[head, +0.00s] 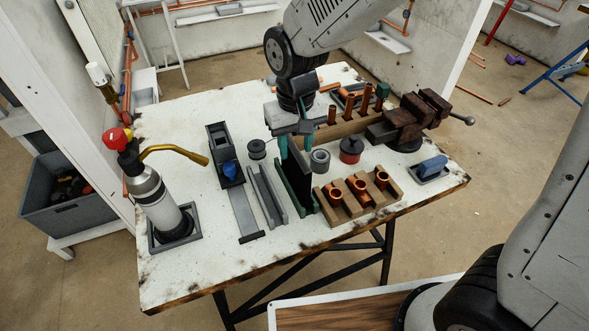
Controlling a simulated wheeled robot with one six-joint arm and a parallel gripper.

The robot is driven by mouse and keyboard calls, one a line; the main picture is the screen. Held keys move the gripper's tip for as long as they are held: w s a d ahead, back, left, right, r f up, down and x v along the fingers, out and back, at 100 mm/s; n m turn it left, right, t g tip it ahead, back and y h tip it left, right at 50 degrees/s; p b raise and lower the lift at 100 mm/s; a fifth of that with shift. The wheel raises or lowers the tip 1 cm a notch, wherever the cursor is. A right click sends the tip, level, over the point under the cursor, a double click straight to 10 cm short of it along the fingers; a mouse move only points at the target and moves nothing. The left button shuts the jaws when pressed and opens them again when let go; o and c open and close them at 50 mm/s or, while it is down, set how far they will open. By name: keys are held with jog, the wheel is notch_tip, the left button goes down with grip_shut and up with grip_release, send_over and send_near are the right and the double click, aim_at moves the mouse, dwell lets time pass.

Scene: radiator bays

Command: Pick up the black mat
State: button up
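The black mat (300,177) stands on edge, upright, in a narrow green rack (290,188) near the middle of the workbench. My gripper (296,146) points down over the mat's upper edge. Its teal fingers are apart, one on the left of the mat and one on its right. A gap shows between them, so it looks open. The fingers hide part of the mat's top, and I cannot tell whether either finger touches it.
A grey channel rack (266,196) stands close left of the green rack. A wooden block with copper fittings (330,202) is close right. A grey ring roll (320,161), vise (408,122) and torch cylinder (157,199) also stand on the workbench (215,268). Its front strip is clear.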

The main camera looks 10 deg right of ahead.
aim_at(295, 160)
notch_tip(295, 160, down, 6)
jog(key=shift+w+r, duration=0.15)
jog(key=shift+r, duration=0.1)
grip_shut()
